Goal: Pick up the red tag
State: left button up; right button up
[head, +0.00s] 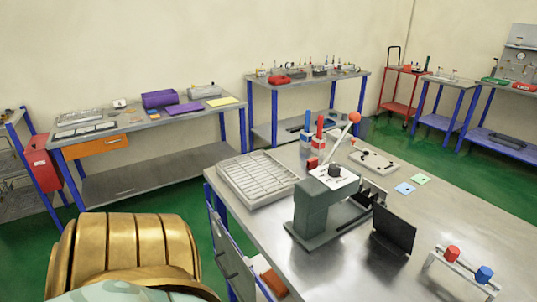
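I cannot make out with certainty which thing is the red tag. Small red things show on the near steel bench (330,275): a red block (312,162) beside the lever press, a red upright tool (319,130) behind it, and a red knob (453,253) on a low white stand at the lower right. Neither of my grippers is in view.
The grey lever press (306,210) with an orange ball handle stands mid-bench. A grey slotted tray (255,180) lies left of it and a black panel (393,230) right. More benches line the walls. Green floor (210,205) is free between the near and left benches.

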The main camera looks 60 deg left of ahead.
aim_at(313, 163)
jog(key=u, duration=1.65)
jog(key=z, duration=0.85)
jog(key=k+l+z, duration=0.1)
jog(key=z, duration=1.15)
jog(key=l+z, duration=0.1)
jog(key=z, duration=0.3)
jog(key=u, duration=2.5)
jog(key=i+j+z, duration=0.1)
jog(key=j, duration=0.25)
